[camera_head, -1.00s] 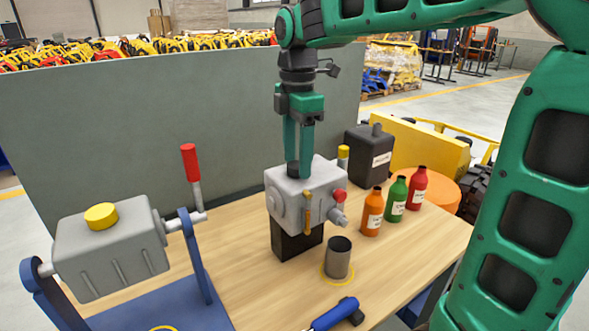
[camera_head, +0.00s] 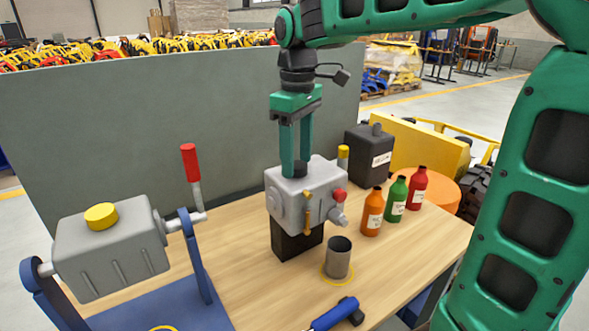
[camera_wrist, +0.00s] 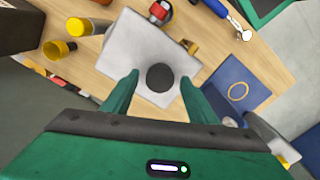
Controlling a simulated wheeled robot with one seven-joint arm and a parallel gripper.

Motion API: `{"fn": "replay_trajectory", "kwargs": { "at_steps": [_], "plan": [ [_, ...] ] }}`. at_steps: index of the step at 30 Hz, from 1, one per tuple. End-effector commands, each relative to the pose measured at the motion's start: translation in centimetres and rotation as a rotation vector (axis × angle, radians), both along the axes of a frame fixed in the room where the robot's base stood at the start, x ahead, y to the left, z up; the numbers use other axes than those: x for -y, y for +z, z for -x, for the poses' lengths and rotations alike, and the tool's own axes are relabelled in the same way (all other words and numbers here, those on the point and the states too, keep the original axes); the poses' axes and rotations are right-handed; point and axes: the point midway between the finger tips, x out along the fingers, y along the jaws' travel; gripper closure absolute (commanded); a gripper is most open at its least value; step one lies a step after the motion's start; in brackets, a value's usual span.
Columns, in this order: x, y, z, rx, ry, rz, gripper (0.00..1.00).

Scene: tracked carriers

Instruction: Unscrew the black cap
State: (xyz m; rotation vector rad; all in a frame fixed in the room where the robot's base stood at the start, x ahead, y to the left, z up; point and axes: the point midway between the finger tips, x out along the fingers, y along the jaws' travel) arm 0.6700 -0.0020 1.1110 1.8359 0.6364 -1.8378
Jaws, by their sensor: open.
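The black cap (camera_head: 299,168) sits on top of the grey housing (camera_head: 283,188), which stands on a black block on the table. In the wrist view the cap (camera_wrist: 160,77) is a dark round disc on the pale housing top (camera_wrist: 137,50). My gripper (camera_head: 296,170) points straight down over the housing, its green fingers on either side of the cap. In the wrist view my gripper (camera_wrist: 159,78) is open, with a visible gap between the cap and each finger. The near finger partly hides the cap in the head view.
A yellow knob (camera_head: 343,152), a red knob (camera_head: 339,195) and a brass lever (camera_head: 307,212) stick out from the housing. A metal cup (camera_head: 338,260) stands in front. Bottles and a black canister (camera_head: 368,152) stand right. A grey tank (camera_head: 110,255) on a blue stand is left.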

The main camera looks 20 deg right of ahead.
Motion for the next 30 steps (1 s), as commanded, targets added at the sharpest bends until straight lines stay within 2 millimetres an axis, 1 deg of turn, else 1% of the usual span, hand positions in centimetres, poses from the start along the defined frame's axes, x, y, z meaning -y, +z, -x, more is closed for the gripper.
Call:
{"fn": "replay_trajectory", "kwargs": {
  "at_steps": [3, 7, 21, 22, 23, 24, 26, 30],
  "plan": [
    [0.01, 0.00, 0.00, 0.000, -0.119, 0.000, 0.47],
    [0.02, 0.00, 0.00, 0.000, -0.192, 0.000, 0.47],
    [0.01, 0.08, 0.00, 0.000, -0.200, 0.000, 0.47],
    [0.01, 0.08, 0.00, 0.000, -0.200, 0.000, 0.52],
    [0.01, 0.08, 0.00, 0.000, -0.200, 0.000, 0.59],
    [0.01, 0.08, 0.00, 0.000, -0.200, 0.000, 0.68],
    [0.01, 0.08, 0.01, 0.000, -0.200, 0.000, 0.82],
    [0.01, 0.08, 0.01, 0.000, -0.199, 0.000, 0.82]
  ]
}}
